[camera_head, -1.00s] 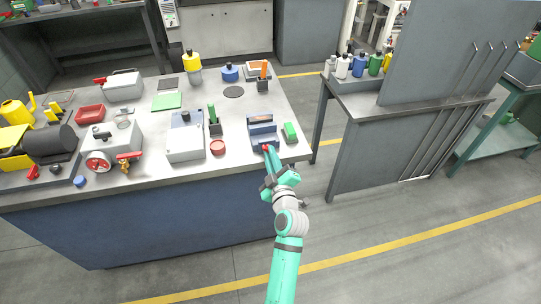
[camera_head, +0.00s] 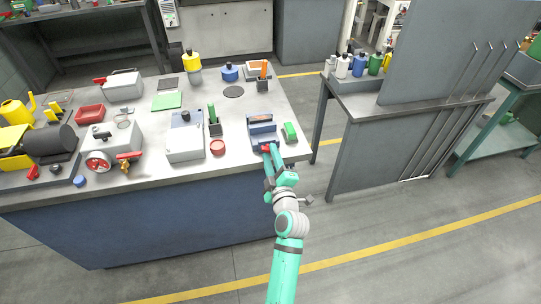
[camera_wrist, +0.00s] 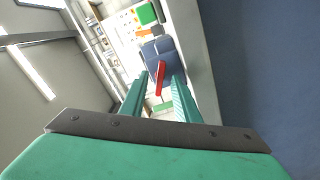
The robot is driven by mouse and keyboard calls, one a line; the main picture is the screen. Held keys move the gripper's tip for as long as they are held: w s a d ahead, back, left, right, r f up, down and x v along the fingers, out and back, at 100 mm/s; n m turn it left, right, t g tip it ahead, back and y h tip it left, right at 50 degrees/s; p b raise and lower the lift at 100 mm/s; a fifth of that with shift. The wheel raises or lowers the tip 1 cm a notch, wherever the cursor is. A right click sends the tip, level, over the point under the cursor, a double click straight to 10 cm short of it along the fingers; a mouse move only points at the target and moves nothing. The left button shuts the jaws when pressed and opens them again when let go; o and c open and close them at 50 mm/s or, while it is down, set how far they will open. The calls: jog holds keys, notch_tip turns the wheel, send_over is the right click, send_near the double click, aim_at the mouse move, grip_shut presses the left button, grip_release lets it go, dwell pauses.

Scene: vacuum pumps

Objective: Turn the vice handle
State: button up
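The blue-grey vice (camera_head: 262,128) stands at the front right corner of the workbench. Its red handle (camera_wrist: 159,78) shows in the wrist view in front of the vice body (camera_wrist: 160,52). My gripper (camera_head: 270,150) reaches up to the front of the vice from the bench's front edge. In the wrist view my gripper (camera_wrist: 160,92) has its two green fingers apart, one on each side of the red handle. A gap shows between the handle and each finger. In the head view the fingers hide much of the handle.
A green block (camera_head: 290,132) lies just right of the vice. A red round dish (camera_head: 217,147) and a grey box (camera_head: 185,143) are to its left.

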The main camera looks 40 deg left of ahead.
jog(key=shift+v, duration=0.8)
jog(key=shift+s+d, duration=0.1)
jog(key=v, duration=0.5)
jog(key=shift+s+d, duration=0.25)
jog(key=shift+s, duration=0.05)
jog(key=shift+c, duration=0.2)
